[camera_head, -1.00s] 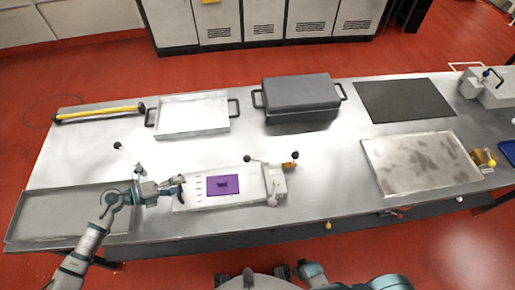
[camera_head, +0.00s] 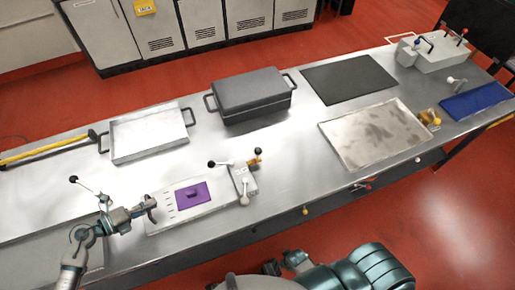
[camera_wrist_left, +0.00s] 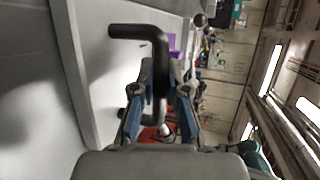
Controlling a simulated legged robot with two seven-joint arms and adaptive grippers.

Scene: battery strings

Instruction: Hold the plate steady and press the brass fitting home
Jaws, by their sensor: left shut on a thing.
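A pale plate (camera_head: 165,222) with a purple block (camera_head: 192,196) on it lies near the front of the bench. A grey clamp-like unit (camera_head: 243,181) with black-knobbed levers stands at its right end. A small brass-coloured piece (camera_head: 258,157) shows beside that unit. My left gripper (camera_head: 147,207) is at the plate's left end. In the left wrist view its fingers (camera_wrist_left: 160,95) are shut around a black bent handle (camera_wrist_left: 140,31). My right arm (camera_head: 355,272) is folded low in front of the bench; its fingertips are not clear.
A metal tray (camera_head: 328,126) lies to the right, with another brass-coloured piece (camera_head: 430,117) at its corner. A grey lidded box (camera_head: 250,92), a shallow pan (camera_head: 150,133) and a black mat (camera_head: 349,78) lie behind. Bench between plate and tray is clear.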

